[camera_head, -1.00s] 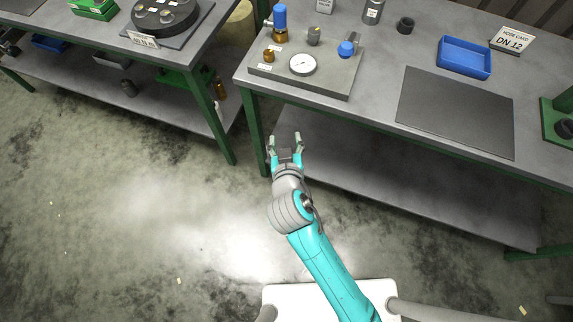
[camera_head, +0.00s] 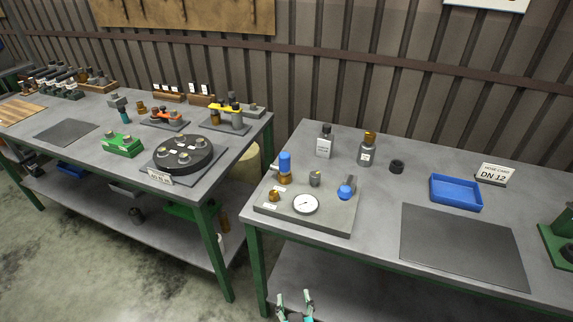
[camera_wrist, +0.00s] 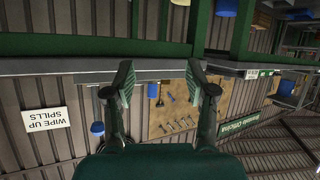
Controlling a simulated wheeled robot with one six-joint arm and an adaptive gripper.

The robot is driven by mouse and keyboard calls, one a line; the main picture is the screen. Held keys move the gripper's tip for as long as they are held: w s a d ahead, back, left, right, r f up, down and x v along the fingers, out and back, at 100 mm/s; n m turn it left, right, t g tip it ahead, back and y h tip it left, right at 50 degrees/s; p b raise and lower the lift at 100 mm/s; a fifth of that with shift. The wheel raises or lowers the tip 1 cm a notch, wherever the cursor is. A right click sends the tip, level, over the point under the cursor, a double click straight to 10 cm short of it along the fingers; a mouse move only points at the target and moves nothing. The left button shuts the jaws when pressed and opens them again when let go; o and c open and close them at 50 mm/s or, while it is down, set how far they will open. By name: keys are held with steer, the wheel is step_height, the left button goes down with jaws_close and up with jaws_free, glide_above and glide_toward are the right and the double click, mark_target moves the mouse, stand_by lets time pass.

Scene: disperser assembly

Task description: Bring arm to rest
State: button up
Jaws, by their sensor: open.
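My gripper (camera_head: 294,306) shows at the bottom edge of the head view, in front of the right workbench (camera_head: 385,228) and below its top. Only its fingertips and a little of the hand are in that view. In the wrist view my gripper (camera_wrist: 160,88) has its two fingers wide apart with nothing between them. It is open and empty, and touches nothing that I can see. The rest of my arm is out of the head view.
The right bench holds a grey plate with a gauge (camera_head: 305,204), two bottles, a blue tray (camera_head: 455,192), a dark mat (camera_head: 462,245) and a DN 12 card (camera_head: 494,175). A left bench (camera_head: 85,110) carries a black round fixture (camera_head: 183,153). Floor shows at lower left.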

steer(key=s+d+f+y, duration=0.1)
steer(key=s+d, duration=0.4)
steer(key=s, duration=0.4)
steer(key=s+d+f, duration=0.2)
steer(key=s+d, duration=0.3)
steer(key=s, duration=0.3)
steer(key=s+d+r+m+t, duration=0.1)
steer(key=s+d+r, duration=0.1)
steer(key=s+r, duration=0.3)
steer(key=s+d+r+h, duration=0.1)
steer(key=s+d+r, duration=0.2)
steer(key=s, duration=0.7)
step_height(320, 180, up, 2)
steer(key=shift+d+r+m+t+h, duration=0.1)
steer(key=shift+d+m+t+h, duration=0.05)
steer(key=shift+m+t+h, duration=0.2)
